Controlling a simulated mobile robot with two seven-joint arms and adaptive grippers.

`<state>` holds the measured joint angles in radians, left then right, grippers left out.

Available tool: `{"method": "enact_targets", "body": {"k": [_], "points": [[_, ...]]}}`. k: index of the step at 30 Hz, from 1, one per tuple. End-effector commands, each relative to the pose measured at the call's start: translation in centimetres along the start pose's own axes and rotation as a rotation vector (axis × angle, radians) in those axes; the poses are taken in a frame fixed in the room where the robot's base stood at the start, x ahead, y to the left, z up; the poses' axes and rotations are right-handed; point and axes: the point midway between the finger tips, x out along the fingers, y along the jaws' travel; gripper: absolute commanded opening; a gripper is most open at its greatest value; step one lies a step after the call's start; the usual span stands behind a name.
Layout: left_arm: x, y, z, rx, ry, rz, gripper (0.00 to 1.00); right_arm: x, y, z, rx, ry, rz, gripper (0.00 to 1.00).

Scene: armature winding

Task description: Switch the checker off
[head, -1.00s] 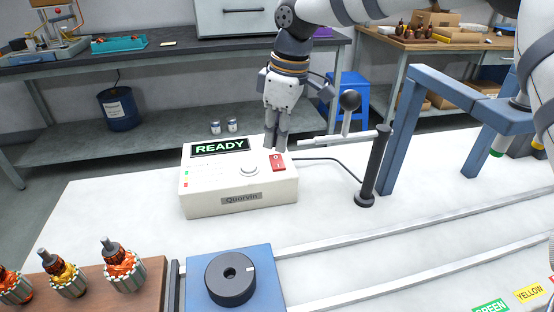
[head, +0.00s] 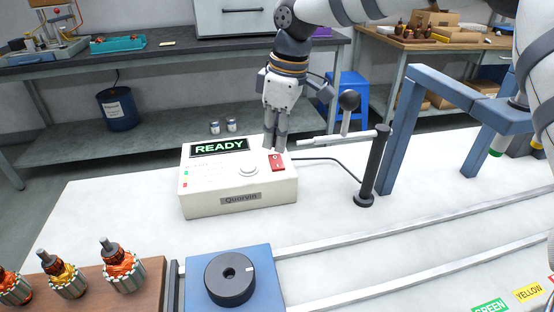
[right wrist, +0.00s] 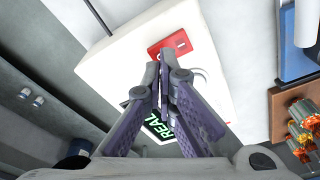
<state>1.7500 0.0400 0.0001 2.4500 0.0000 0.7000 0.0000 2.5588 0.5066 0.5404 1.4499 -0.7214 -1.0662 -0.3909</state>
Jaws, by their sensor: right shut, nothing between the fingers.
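The checker (head: 225,202) is a white box on the white bench, with a lit green READY display (head: 219,147), a round pale button (head: 248,169) and a red rocker switch (head: 277,163) at its right end. My right gripper (head: 275,148) is shut and empty, pointing down at the far edge of the checker just behind the red switch. In the right wrist view the closed fingertips (right wrist: 163,62) lie close to the red switch (right wrist: 172,45); I cannot tell whether they touch it. The fingers partly hide the display (right wrist: 160,130). My left gripper does not show.
A black post with a lever (head: 372,165) stands right of the checker, beside a blue frame (head: 400,135). A blue block with a black knob (head: 230,280) is in front. Several copper-wound armatures (head: 122,268) stand on a wooden board at the left.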

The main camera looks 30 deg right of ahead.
Motion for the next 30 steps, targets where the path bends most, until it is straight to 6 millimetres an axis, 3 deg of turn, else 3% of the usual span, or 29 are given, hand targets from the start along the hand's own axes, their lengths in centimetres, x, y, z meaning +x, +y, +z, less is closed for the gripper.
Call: {"method": "enact_targets", "body": {"k": [30], "points": [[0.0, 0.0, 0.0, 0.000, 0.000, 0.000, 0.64, 1.0, 0.0, 0.1, 0.000, -0.001, 0.000, 0.00]]}}
